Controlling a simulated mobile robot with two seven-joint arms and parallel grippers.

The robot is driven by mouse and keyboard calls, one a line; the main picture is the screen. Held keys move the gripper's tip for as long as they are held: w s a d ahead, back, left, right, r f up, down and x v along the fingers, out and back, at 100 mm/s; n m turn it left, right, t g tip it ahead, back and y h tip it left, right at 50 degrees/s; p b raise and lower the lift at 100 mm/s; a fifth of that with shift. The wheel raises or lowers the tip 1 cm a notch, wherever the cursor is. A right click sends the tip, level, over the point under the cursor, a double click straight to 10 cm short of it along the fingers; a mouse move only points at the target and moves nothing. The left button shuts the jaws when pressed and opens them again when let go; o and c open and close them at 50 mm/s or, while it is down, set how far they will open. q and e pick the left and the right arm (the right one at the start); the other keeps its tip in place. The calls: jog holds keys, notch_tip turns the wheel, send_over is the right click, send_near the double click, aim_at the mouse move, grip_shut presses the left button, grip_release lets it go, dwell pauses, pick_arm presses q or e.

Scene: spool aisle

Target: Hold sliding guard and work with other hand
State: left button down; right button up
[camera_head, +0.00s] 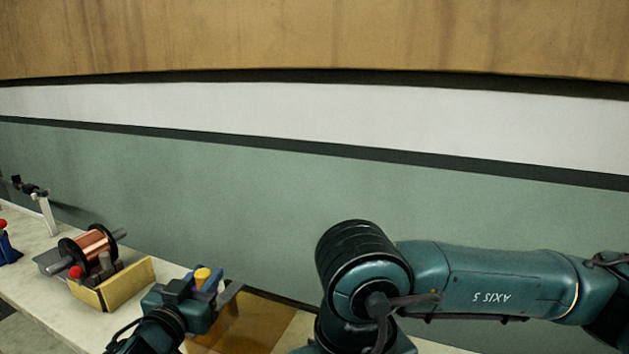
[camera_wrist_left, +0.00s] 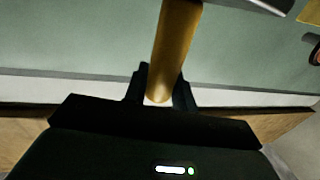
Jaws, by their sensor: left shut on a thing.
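An amber see-through panel, which looks like the sliding guard (camera_head: 258,322), stands at the bottom of the head view. Its lower part is cut off by the frame. My left gripper (camera_head: 203,287) is at the panel's upper left, with a yellow handle (camera_head: 202,274) between its fingers. In the left wrist view the fingers of my left gripper (camera_wrist_left: 161,92) close on both sides of this yellow round handle (camera_wrist_left: 174,45). My right arm crosses the lower right of the head view, but its gripper is not in view.
A red-topped blue thing (camera_head: 6,246) is at the left edge. A green and white wall (camera_head: 240,170) stands behind the bench.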

pick_arm(q)
jog(key=s+d, duration=0.3)
jog(key=d, duration=0.5)
jog(key=s+d, duration=0.4)
jog(key=d, duration=0.4)
jog(key=shift+d, duration=0.3)
dwell(1.1)
jog(key=c, duration=1.1)
grip_release()
jog(key=shift+o, duration=0.2)
